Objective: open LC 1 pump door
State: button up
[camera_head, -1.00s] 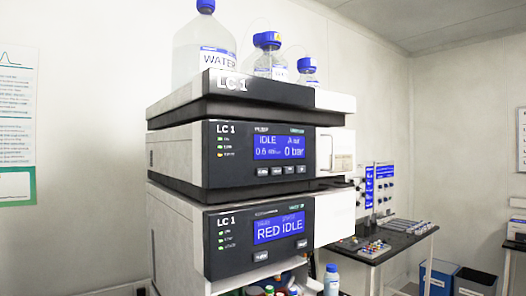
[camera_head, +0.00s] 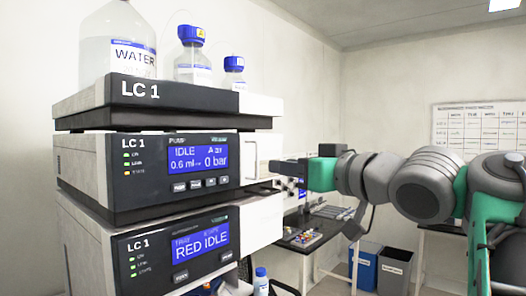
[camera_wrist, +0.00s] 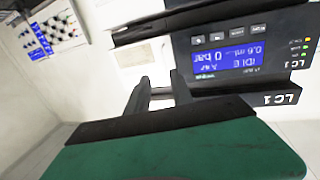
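The LC 1 pump module (camera_head: 150,172) is the middle unit of the stack, its screen showing IDLE and 0 bar. Its white door (camera_head: 262,150) at the right of the front looks closed, with a pale upright handle (camera_head: 250,160). My gripper (camera_head: 274,163) reaches in from the right, its fingers just in front of the door. In the wrist view the picture is upside down; the two dark fingers of my gripper (camera_wrist: 160,80) stand apart beside the white door panel (camera_wrist: 145,58). I cannot tell whether the handle lies between them or whether they touch it.
A WATER bottle (camera_head: 118,45) and smaller blue-capped bottles (camera_head: 193,55) stand on the top tray (camera_head: 180,97). The lower LC 1 module (camera_head: 175,248) reads RED IDLE. A bench (camera_head: 312,232), a blue bin (camera_head: 365,265) and a dark bin (camera_head: 395,270) are behind.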

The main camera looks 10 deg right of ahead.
aim_at(258, 158)
jog(key=shift+y, duration=0.3)
jog(key=x, duration=0.2)
jog(key=p+x, duration=0.1)
jog(key=x, duration=0.2)
jog(key=r+x, duration=0.1)
jog(key=x, duration=0.1)
jog(key=shift+a+p, duration=0.35)
jog(key=shift+a, duration=0.05)
jog(key=shift+c, duration=0.5)
grip_shut()
